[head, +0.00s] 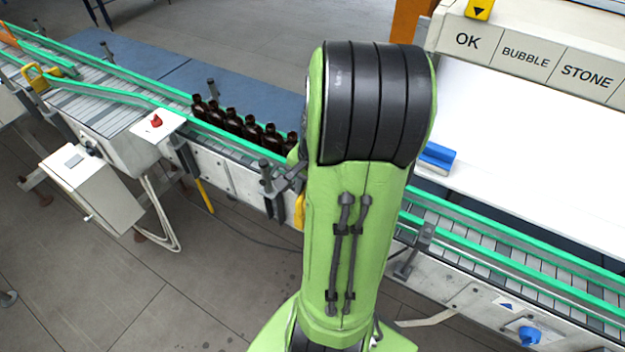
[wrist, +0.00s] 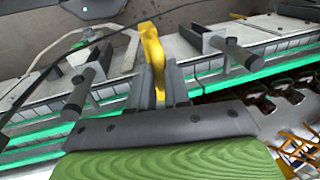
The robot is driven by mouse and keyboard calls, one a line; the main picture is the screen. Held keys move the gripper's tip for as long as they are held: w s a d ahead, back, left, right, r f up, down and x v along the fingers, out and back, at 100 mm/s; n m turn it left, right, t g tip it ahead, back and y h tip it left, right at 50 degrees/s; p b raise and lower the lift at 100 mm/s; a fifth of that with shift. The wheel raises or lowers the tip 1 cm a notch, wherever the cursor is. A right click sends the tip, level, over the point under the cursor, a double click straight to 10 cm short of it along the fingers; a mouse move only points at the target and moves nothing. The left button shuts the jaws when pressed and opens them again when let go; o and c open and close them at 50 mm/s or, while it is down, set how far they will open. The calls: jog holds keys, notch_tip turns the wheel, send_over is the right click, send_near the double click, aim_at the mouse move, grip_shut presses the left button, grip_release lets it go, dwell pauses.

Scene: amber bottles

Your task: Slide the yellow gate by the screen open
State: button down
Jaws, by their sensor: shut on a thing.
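The yellow gate (wrist: 153,45) shows in the wrist view, upright between the two grey fingers of my gripper (wrist: 161,85). The gripper is shut on it at the conveyor's green rail. In the head view a small part of the yellow gate (head: 299,212) shows at the left edge of my green arm; the rest of it and my gripper are hidden behind the arm. The white lit screen (head: 520,130) is right of the arm.
Several amber bottles (head: 232,122) stand in a row on the conveyor left of my arm; some also show in the wrist view (wrist: 268,105). Dark rail clamps (wrist: 88,85) flank the gripper. Another yellow gate (head: 38,77) is far left. A blue block (head: 437,157) lies by the screen.

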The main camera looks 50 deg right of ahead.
jog(key=c, duration=1.1)
grip_release()
jog(key=shift+a, duration=0.3)
jog(key=shift+d, duration=0.1)
jog(key=p+v, duration=0.3)
jog(key=v, duration=1.2)
jog(key=shift+r, duration=0.35)
